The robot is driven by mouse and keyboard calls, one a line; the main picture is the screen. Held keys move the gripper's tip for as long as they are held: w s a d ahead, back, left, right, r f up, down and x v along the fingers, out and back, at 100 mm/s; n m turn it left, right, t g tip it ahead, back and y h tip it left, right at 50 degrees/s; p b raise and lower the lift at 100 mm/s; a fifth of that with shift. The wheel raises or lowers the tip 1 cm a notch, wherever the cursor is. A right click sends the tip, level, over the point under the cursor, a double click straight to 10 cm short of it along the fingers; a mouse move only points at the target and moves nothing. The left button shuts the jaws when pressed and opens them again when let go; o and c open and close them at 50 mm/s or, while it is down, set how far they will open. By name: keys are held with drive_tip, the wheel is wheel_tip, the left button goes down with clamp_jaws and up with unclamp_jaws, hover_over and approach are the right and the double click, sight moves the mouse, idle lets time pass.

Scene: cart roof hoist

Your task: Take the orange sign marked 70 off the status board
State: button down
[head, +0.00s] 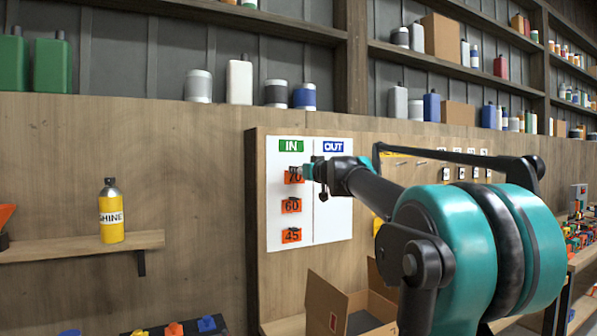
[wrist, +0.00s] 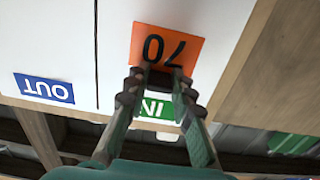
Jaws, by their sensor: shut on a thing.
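The orange sign marked 70 (head: 291,177) is in the IN column at the top of the white status board (head: 333,215). In the wrist view the sign (wrist: 165,47) appears upside down, with my fingertips over its lower picture edge. My gripper (head: 311,172) is shut on the sign, coming from the right; it also shows in the wrist view (wrist: 160,82). Whether the sign still touches the board or its hook, I cannot tell. Orange signs marked 60 (head: 291,205) and 45 (head: 291,236) hang below it. The OUT column under the blue label (head: 333,146) is bare.
A yellow SHINE bottle (head: 111,212) stands on a wooden shelf (head: 70,246) at the left. An open cardboard box (head: 328,300) is below the board. Shelves of cans and bottles run above. My arm covers the area right of the board.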

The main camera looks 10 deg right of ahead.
drive_tip(key=shift+v, duration=2.95)
